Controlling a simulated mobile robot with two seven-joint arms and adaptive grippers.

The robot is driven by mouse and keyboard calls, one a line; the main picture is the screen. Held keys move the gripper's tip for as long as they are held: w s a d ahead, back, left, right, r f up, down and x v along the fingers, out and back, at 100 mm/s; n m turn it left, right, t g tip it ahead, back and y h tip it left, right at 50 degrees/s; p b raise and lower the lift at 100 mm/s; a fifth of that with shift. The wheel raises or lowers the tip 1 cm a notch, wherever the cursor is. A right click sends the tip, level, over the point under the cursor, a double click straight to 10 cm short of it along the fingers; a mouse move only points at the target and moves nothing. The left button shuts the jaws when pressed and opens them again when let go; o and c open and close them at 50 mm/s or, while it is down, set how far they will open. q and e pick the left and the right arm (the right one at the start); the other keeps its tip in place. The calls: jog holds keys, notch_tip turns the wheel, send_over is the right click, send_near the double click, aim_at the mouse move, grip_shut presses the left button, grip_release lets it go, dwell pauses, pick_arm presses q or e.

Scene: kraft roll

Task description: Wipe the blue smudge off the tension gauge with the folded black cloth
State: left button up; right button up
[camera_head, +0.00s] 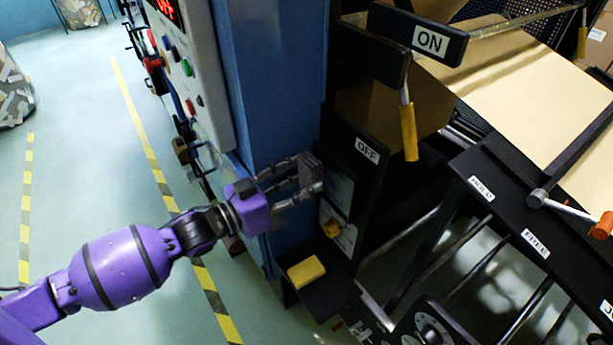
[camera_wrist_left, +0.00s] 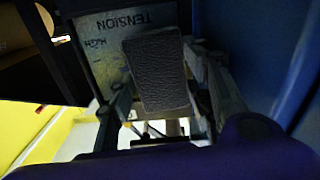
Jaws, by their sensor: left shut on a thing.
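My left gripper (camera_head: 312,180) reaches in from the left and is shut on the folded black cloth (camera_head: 307,167). In the left wrist view the cloth (camera_wrist_left: 158,72) is a dark, grained pad between the fingers. It lies in front of the tension gauge (camera_wrist_left: 108,60), a grey plate lettered TENSION and HIGH, and covers much of it. I cannot tell whether cloth and gauge touch. In the head view the gauge (camera_head: 339,187) is a panel below the OFF label, partly behind the fingers. No blue smudge shows. My right gripper is not in view.
A yellow block (camera_head: 306,272) lies on a small black shelf (camera_head: 330,295) below the gauge. An orange-handled lever (camera_head: 408,130) hangs to the right.

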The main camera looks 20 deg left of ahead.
pick_arm(q)
jog(key=shift+p+v, duration=0.6)
jog(key=shift+v, duration=1.75)
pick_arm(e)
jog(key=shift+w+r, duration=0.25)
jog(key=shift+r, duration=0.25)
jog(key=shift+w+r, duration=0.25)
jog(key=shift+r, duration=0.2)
pick_arm(q)
jog(key=p+v, duration=0.1)
jog(key=v, duration=0.2)
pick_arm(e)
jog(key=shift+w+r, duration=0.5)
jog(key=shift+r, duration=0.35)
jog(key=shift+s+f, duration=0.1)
